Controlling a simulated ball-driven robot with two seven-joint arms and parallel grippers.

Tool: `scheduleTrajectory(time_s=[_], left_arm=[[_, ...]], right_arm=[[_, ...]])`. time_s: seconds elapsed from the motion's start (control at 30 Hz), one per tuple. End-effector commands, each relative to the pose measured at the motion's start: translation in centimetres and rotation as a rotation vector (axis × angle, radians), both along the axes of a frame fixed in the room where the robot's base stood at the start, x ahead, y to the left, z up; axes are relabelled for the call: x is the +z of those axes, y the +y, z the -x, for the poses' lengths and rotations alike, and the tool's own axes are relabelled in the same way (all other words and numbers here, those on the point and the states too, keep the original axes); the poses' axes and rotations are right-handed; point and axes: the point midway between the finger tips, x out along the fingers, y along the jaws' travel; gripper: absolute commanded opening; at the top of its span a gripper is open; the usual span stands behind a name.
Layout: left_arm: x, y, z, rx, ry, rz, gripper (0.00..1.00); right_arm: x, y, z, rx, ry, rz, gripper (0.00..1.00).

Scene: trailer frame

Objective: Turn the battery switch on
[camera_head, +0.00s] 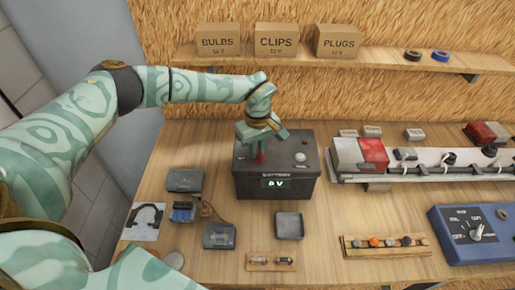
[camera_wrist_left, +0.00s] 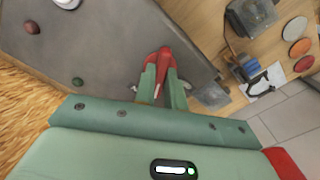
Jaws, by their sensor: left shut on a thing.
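The dark grey battery (camera_head: 302,183) stands on the wooden bench below the shelf. A small green display (camera_head: 275,184) on its front is lit; its digit is too small to read surely. The red battery switch (camera_head: 258,158) is on the left part of its top. My left gripper (camera_head: 258,146) comes down over the switch and is shut on it. In the left wrist view the fingers (camera_wrist_left: 165,84) close around the red switch handle (camera_wrist_left: 165,62), hiding part of it. The battery top (camera_wrist_left: 105,50) also shows there. My right gripper is not in view.
Small boxes and parts, including an open dark tray (camera_head: 289,226), lie in front of the battery. A white light bar (camera_head: 435,160) with a red lamp end (camera_head: 373,153) is at right, a blue meter (camera_head: 475,232) at front right. Cartons (camera_head: 276,40) stand on the shelf.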

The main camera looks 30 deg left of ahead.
Motion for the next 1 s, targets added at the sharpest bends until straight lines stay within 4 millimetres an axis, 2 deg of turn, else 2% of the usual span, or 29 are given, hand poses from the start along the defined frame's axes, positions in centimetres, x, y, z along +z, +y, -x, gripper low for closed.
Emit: scheduleTrajectory(time_s=[0.1,0.2,0.47,0.7,0.87,0.9,1.0], left_arm=[[0.4,0.0,-0.1,-0.195,-0.004,-0.002,0.0],[0.2,0.0,-0.1,-0.291,-0.003,-0.002,0.0],[0.2,0.0,-0.1,-0.313,-0.004,-0.001,0.0],[0.2,0.0,-0.1,-0.554,-0.004,-0.001,0.0],[0.1,0.0,-0.1,-0.567,-0.003,-0.001,0.0],[0.1,0.0,-0.1,-0.567,-0.003,-0.001,0.15],[0.1,0.0,-0.1,-0.566,-0.003,-0.001,0.38]], right_arm=[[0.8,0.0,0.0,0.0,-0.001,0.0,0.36],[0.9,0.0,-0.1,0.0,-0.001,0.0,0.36],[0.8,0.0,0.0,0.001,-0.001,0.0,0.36],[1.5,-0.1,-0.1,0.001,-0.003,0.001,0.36],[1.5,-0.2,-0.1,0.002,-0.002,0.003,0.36],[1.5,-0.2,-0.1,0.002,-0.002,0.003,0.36],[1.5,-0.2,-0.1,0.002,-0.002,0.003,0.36]])
